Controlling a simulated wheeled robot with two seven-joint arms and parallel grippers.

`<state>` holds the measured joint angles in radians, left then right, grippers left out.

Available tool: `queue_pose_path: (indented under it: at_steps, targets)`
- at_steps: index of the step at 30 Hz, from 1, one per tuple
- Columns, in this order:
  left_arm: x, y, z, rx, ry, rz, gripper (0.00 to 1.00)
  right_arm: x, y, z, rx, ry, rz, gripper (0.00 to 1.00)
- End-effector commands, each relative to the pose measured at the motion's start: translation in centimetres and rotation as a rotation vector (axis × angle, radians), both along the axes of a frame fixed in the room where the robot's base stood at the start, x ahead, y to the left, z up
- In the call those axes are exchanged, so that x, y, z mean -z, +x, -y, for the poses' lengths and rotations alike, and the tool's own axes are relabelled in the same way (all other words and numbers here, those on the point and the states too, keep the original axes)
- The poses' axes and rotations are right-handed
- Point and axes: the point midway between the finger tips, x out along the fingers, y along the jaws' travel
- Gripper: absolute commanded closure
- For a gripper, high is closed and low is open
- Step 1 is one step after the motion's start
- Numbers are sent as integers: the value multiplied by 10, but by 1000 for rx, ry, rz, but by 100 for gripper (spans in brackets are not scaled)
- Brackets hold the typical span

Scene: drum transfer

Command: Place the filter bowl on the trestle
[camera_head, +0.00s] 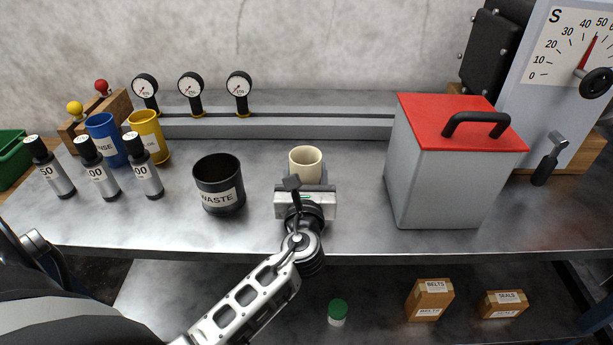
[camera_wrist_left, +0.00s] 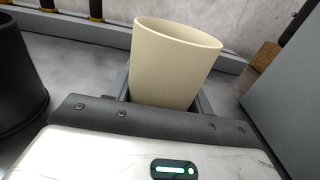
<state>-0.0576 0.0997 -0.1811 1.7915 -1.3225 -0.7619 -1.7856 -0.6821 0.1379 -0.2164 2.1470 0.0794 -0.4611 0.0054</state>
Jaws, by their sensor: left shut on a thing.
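A cream cup-shaped bowl (camera_head: 305,160) stands upright at the middle of the grey metal bench. It also shows large in the left wrist view (camera_wrist_left: 172,65), its open rim facing up. My left gripper (camera_head: 306,181) is shut on it, with a grey finger on each side of its lower wall. The bowl's base is hidden behind the gripper, so I cannot tell whether it touches the bench. Nothing in view is clearly a trestle. My right gripper is not in view.
A black WASTE bin (camera_head: 219,186) stands left of the gripper. A grey box with a red lid (camera_head: 455,150) stands to the right. Labelled bottles (camera_head: 98,170), blue and yellow cups (camera_head: 146,138) are at left. Gauges (camera_head: 191,90) line the back rail. Bare bench lies around the bowl.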

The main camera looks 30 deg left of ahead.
Motion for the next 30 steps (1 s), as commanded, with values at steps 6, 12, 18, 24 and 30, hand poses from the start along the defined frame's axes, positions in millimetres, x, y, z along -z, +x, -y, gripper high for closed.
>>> queue_pose_path:
  at_steps: [6, 12, 18, 24, 30]
  targets:
    - [3, 0, 0, 0, -1, 1, 37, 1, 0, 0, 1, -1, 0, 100]
    - [3, 0, 0, 0, 0, 0, 27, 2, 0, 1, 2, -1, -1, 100]
    - [-1, -1, 1, 0, -1, -1, 27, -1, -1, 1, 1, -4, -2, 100]
    - [2, -29, 18, 1, -3, -3, 27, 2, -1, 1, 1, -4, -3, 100]
    - [0, -54, 33, 1, -1, 0, 27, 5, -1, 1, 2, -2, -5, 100]
